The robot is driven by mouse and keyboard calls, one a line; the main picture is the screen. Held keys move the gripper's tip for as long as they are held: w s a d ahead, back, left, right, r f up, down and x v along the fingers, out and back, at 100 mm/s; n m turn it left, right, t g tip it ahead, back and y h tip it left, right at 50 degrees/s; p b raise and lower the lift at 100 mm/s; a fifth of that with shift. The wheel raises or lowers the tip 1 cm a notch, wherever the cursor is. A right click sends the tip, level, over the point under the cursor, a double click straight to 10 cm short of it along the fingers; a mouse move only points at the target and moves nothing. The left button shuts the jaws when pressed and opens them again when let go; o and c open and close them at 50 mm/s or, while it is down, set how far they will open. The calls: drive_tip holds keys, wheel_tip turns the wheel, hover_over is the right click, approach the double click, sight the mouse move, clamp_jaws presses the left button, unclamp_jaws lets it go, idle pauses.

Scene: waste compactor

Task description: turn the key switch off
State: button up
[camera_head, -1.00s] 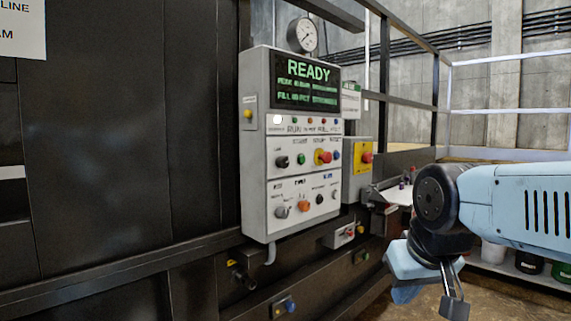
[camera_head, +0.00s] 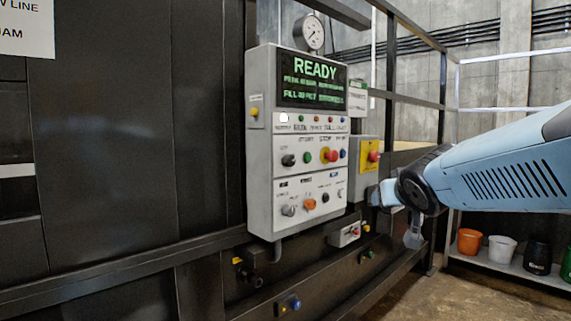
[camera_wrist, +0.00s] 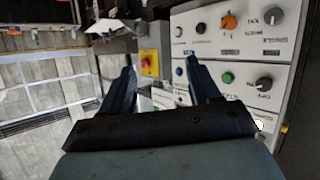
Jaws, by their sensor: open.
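The grey control panel (camera_head: 258,195) stands left of my arm, its screen lit "READY". Its lower row has a grey knob (camera_head: 289,210) at left, an orange knob (camera_head: 309,204) and small black switches. The row above has a dark selector (camera_head: 288,160), a green button and a red button. I cannot tell which one is the key switch. In the wrist view the panel (camera_wrist: 300,50) is upside down at right, with the grey knob (camera_wrist: 273,16) at top. My gripper (camera_wrist: 158,68) is open and empty, apart from the panel controls; in the head view my arm partly hides it.
A pressure gauge (camera_head: 309,33) is on top. Below are a dark rail and small switch boxes (camera_head: 345,235). Buckets (camera_head: 469,241) stand on a shelf at right.

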drive_tip(key=w+a+r+n+t+y, duration=0.3)
drive_tip(key=w+a+r+y, duration=0.1)
drive_tip(key=w+r, duration=0.15)
drive_tip(key=n+g+y, duration=0.2)
drive_tip(key=n+y, duration=0.3)
drive_tip(key=y, duration=0.5)
approach(292, 162)
drive_tip(key=x, duration=0.9)
drive_tip(key=shift+w+a, duration=0.15)
drive_tip(key=shift+w, duration=0.15)
drive_tip(key=c, duration=1)
drive_tip(key=shift+c, duration=0.2)
